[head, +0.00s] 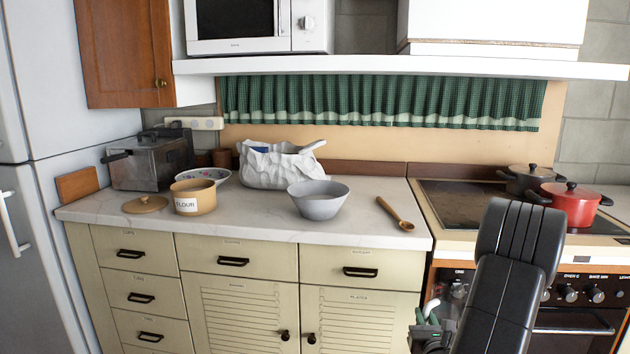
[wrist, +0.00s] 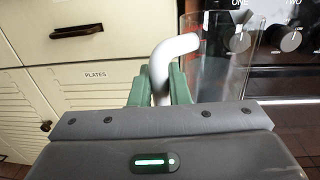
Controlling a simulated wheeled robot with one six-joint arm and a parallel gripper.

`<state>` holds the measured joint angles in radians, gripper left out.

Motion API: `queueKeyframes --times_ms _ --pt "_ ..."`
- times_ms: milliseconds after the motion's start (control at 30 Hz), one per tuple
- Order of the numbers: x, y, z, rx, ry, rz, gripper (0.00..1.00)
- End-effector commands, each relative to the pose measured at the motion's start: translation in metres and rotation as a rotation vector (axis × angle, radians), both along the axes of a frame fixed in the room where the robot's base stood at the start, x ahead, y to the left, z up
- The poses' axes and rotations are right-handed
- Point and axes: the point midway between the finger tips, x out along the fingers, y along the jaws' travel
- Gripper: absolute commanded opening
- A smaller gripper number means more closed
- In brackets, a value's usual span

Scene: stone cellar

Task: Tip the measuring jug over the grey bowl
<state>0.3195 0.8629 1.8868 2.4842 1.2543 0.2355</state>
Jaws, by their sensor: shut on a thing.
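The grey bowl (head: 318,208) stands upright on the worktop, right of the middle. My gripper (head: 430,332) is low in front of the cupboards and oven, below the worktop's front edge, to the right of the bowl. In the wrist view its green fingers (wrist: 160,88) are shut on the white handle of the clear measuring jug (wrist: 222,62). The jug also shows in the head view (head: 455,293), partly hidden by my arm. It looks about upright. I cannot tell what is in it.
A wooden spoon (head: 396,214) lies right of the bowl. A flour pot (head: 196,199), a lid (head: 145,204) and a crumpled white bag (head: 270,168) share the worktop (head: 270,222). A red pot (head: 572,205) stands on the cooker at right.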

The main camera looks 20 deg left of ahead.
Motion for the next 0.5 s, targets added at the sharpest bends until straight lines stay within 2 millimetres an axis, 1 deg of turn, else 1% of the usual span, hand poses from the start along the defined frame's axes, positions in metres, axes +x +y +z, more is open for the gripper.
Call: queueKeyframes --times_ms 33,167,233,433,500 --pt "0.0 0.0 -0.014 0.0 -0.003 0.0 0.0" --pt "0.0 0.0 -0.032 0.0 -0.003 0.0 0.0" --pt "-0.001 0.009 -0.012 -0.002 -0.01 0.025 0.0" --pt "-0.01 0.042 0.026 -0.003 -0.011 0.112 0.0" --pt "-0.014 0.057 0.044 -0.003 -0.013 0.153 0.0"
